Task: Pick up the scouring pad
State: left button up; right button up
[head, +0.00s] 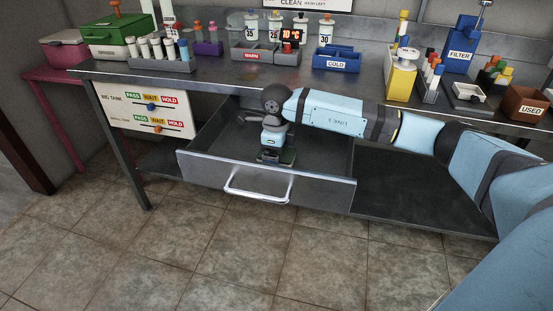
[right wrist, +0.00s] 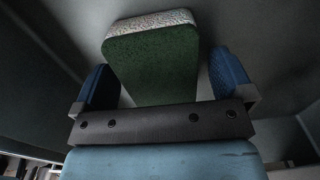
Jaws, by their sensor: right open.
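The scouring pad (right wrist: 152,65), green with a pale speckled edge, shows in the right wrist view. My right gripper (right wrist: 163,78) is open, with one blue finger on each side of the pad. A narrow gap shows beside the pad at the fingers; I cannot tell whether either finger touches it. In the head view my right arm reaches down into the open drawer (head: 315,190), and the gripper (head: 276,156) is low inside it. The pad is mostly hidden there by the gripper. My left gripper is not in view.
The drawer's front, with its handle (head: 257,190), and its side walls surround the gripper. The bench top (head: 220,78) stands above the drawer's back. It carries racks, a blue COLD box (head: 337,59), a yellow dispenser (head: 401,75) and a brown USED bin (head: 525,103).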

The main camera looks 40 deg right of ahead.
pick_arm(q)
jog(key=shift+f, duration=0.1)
pick_arm(e)
jog(key=c, duration=1)
jog(key=shift+r, duration=0.1)
jog(key=shift+r, duration=0.4)
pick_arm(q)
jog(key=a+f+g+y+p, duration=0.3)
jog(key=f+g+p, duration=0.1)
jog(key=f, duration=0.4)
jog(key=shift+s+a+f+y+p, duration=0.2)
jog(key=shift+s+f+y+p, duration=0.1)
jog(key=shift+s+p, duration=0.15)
pick_arm(e)
notch_tip(320, 180, up, 19)
